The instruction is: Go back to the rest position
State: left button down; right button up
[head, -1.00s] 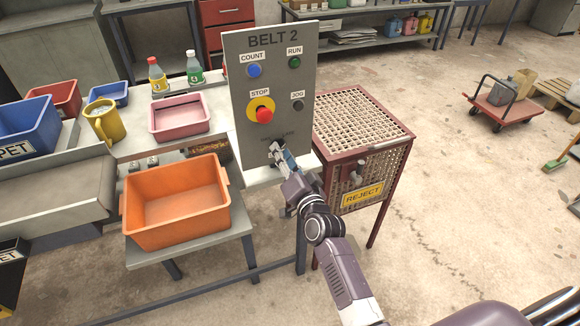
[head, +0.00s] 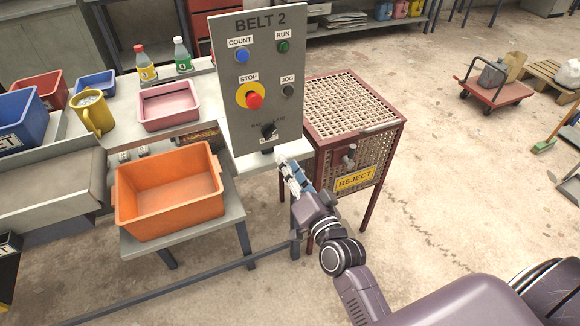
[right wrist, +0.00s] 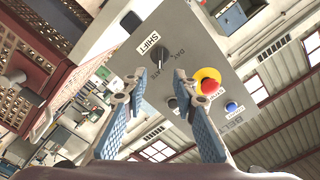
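My right gripper (head: 287,170) is just below and right of the lower edge of the grey BELT 2 panel (head: 226,97). In the right wrist view its two blue-padded fingers (right wrist: 159,84) stand apart with nothing between them, and the panel (right wrist: 205,55) lies beyond. The black shift knob (head: 269,131) on the panel is clear of the fingers; it also shows in the right wrist view (right wrist: 160,54). The red stop button (head: 254,100) sits on a yellow disc above the knob. My left gripper is in neither view.
A red mesh REJECT cage (head: 378,130) stands right of the panel, close to my right forearm. An orange crate (head: 137,220) sits on a low stand at the left. A red cart (head: 515,92) stands far right. The floor between cage and cart is clear.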

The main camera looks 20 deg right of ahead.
jog(key=s+a+f+n+g, duration=0.1)
jog(key=s+f+n+g, duration=0.3)
jog(key=f, duration=0.8)
jog(key=s+a+f+g, duration=0.15)
jog(key=s+f, duration=0.45)
jog(key=f, duration=0.7)
jog(key=s+a+f+n+g, duration=0.1)
jog(key=s+f+n+g, duration=0.3)
jog(key=f, duration=0.8)
jog(key=s+d+f+n+g, duration=0.1)
jog(key=s+d+f+g, duration=0.1)
jog(key=s+f, duration=0.4)
jog(key=s+d+f+n+g, duration=0.1)
jog(key=s+f, duration=0.5)
jog(key=s, duration=1)
jog(key=s+d+f+n+g, duration=0.1)
jog(key=s+d+f+g, duration=0.2)
jog(key=s+f, duration=0.4)
jog(key=s+g, duration=0.1)
jog(key=s, duration=0.3)
jog(key=shift+s+d+h, duration=0.25)
jog(key=shift+s+h, duration=0.05)
jog(key=shift+s, duration=0.1)
jog(key=shift+f+g, duration=0.1)
jog(key=shift+g, duration=0.15)
